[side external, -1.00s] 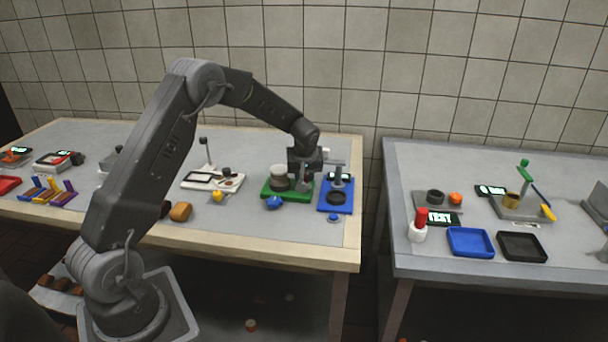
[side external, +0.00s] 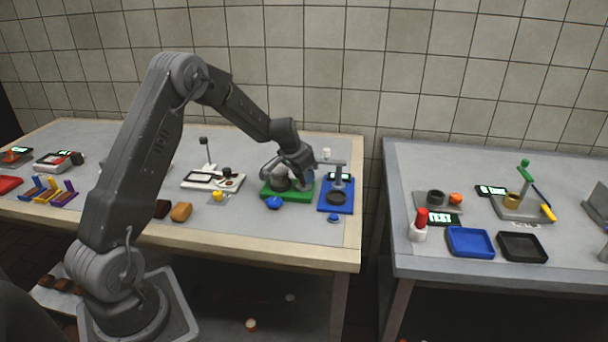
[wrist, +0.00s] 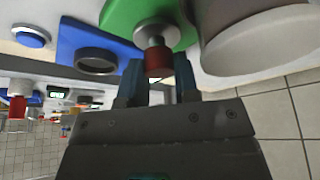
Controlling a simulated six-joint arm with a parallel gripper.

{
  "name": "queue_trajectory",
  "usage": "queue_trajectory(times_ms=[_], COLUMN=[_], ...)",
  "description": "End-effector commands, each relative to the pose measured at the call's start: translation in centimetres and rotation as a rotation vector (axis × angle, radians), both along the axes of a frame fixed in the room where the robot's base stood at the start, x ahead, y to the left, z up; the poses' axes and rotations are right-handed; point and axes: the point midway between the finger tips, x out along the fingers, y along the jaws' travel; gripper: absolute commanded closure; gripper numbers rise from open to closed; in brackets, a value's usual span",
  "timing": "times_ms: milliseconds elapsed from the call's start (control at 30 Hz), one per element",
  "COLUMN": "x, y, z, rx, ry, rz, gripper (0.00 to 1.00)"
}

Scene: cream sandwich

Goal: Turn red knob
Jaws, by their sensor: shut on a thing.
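The red knob (wrist: 158,62) shows in the wrist view on a silver round mount at the edge of the green base (wrist: 118,17). The two blue-grey fingers of my gripper (wrist: 159,76) stand on either side of the knob and are shut on it. In the side view my gripper (side external: 306,178) is tilted over the right side of the green base (side external: 268,193), next to the grey round body on that base. The knob is hidden by my gripper there.
A blue stand (side external: 335,200) with a dark ring is close on the right. A blue button (side external: 274,203) sits in front of the green base. A white device (side external: 212,180) is to the left. A second table with blue (side external: 470,242) and black (side external: 522,247) trays stands across a gap.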

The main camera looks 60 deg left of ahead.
Motion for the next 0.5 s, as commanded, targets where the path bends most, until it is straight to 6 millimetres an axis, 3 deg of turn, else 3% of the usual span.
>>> queue_trajectory(times_ms=[500], x=[0.05], y=[0.16], z=[0.05], rx=[0.001], ry=[-0.002], rz=[-0.491], gripper=[0.95])
